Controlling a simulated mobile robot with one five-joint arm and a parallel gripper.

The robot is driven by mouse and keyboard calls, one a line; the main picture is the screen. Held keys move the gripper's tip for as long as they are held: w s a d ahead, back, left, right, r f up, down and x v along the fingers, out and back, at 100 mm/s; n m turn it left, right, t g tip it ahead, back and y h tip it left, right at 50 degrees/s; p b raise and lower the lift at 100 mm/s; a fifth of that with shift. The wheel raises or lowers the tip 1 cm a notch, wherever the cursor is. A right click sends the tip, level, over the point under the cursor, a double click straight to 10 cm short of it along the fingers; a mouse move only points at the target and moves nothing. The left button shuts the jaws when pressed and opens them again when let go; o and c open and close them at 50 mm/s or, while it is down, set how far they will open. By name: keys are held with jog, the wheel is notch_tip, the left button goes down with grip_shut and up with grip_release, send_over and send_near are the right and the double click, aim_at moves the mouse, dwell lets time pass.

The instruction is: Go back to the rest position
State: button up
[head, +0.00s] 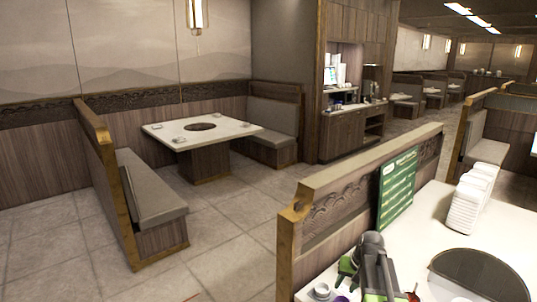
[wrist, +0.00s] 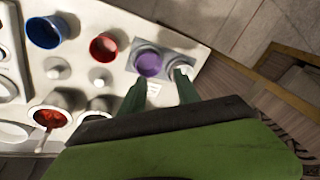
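My gripper (wrist: 160,80) shows in the wrist view with its two green fingers apart and nothing between them. The fingertips point toward a purple sauce well (wrist: 149,63) on a grey plate, just beyond them. Whether they touch anything is unclear. In the head view my arm and green gripper parts (head: 345,267) are at the bottom, over the white table; the fingertips are hidden there. A small pale cup (head: 321,291) stands beside them.
The wrist view shows a blue well (wrist: 44,32), a red well (wrist: 103,46) and a bowl with red sauce (wrist: 48,117) on a white surface.

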jog(key=s+a+n+g, duration=0.1)
jog(key=s+a+n, duration=0.15)
jog(key=a, duration=0.65)
jog(key=s+a+n+g, duration=0.1)
jog(key=s+a, duration=0.3)
jog(key=a, duration=0.5)
jog(key=shift+g+h, duration=0.4)
jog(key=shift+h, duration=0.3)
jog(key=s, duration=0.4)
jog(key=s+f, duration=0.1)
jog(key=s, duration=0.1)
jog(key=shift+d, duration=0.2)
